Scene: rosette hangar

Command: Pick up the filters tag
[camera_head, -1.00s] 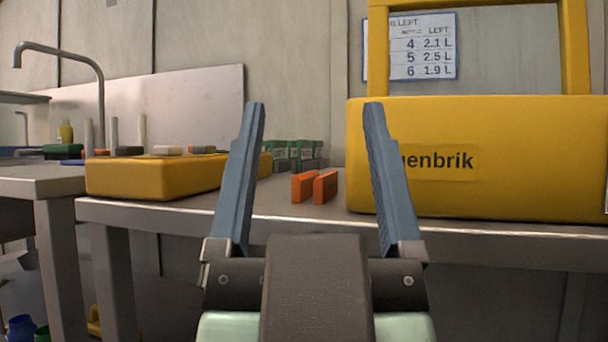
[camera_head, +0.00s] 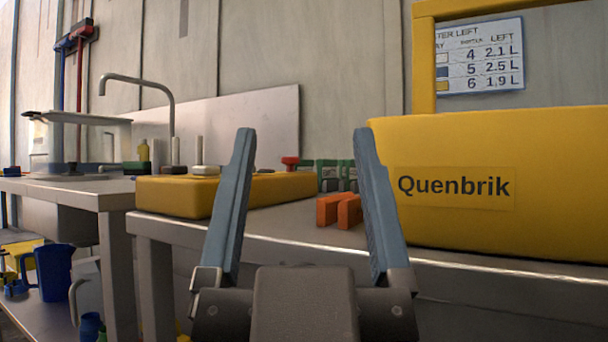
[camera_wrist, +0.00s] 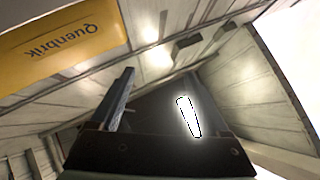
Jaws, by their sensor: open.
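I see no tag that I can read as the filters tag in either view. Two orange pieces (camera_head: 340,210) stand side by side on the steel table (camera_head: 290,225) in the head view, with no readable writing. My gripper (camera_head: 303,135) is open and empty. Its two blue-grey fingers point up, and the orange pieces show between them, close to the right finger. Some green-and-grey pieces (camera_head: 345,174) stand behind the orange ones, partly hidden by the right finger. In the wrist view the yellow Quenbrik case (camera_wrist: 58,42) is at upper left.
The large yellow Quenbrik case (camera_head: 480,225) fills the right of the table. A low yellow block (camera_head: 178,196) with pegs stands left, partly behind my left finger. A sink with a tap (camera_head: 172,110) is farther left. A blue jug (camera_head: 53,272) is on a low shelf.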

